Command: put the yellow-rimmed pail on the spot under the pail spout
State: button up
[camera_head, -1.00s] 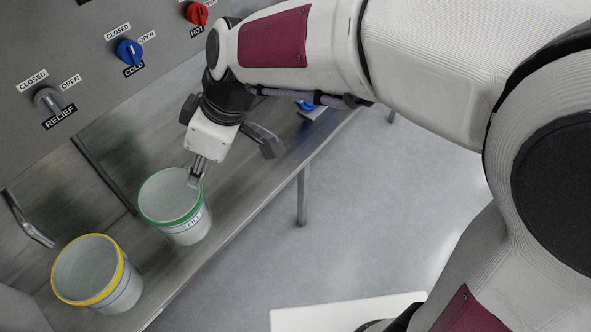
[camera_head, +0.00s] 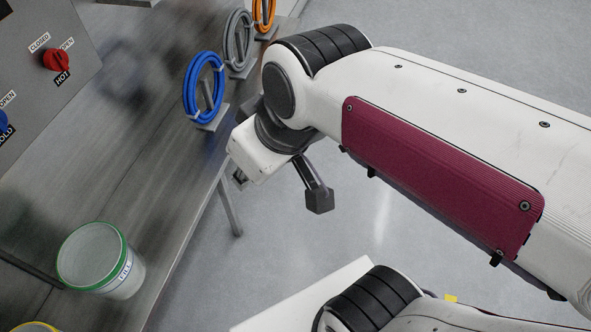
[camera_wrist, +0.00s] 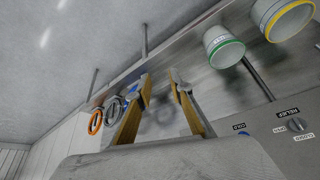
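The yellow-rimmed pail (camera_wrist: 287,17) stands on the steel bench at the top right of the wrist view. In the head view only a bit of its yellow rim (camera_head: 36,327) shows at the bottom left edge. My gripper (camera_wrist: 160,80) is open and empty in the wrist view, its two fingers apart. In the head view my gripper (camera_head: 240,178) hangs near the bench's front edge, away from both pails, its fingers mostly hidden. The pail spout and the spot under it cannot be made out now.
A green-rimmed pail (camera_head: 100,262) with a label stands on the bench (camera_head: 150,190), beside the yellow-rimmed one. Blue (camera_head: 204,88), grey (camera_head: 240,45) and orange (camera_head: 264,12) hose coils stand farther along. A panel holds a red HOT knob (camera_head: 56,60). The bench between pail and coils is clear.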

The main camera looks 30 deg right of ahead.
jog(key=s+d+m+h, duration=0.1)
jog(key=s+d+m, duration=0.2)
jog(key=s+d, duration=0.1)
jog(key=shift+d+f+m+t+h, duration=0.25)
jog(key=shift+d+m+t+h, duration=0.05)
jog(key=shift+d, duration=0.5)
dwell(0.7)
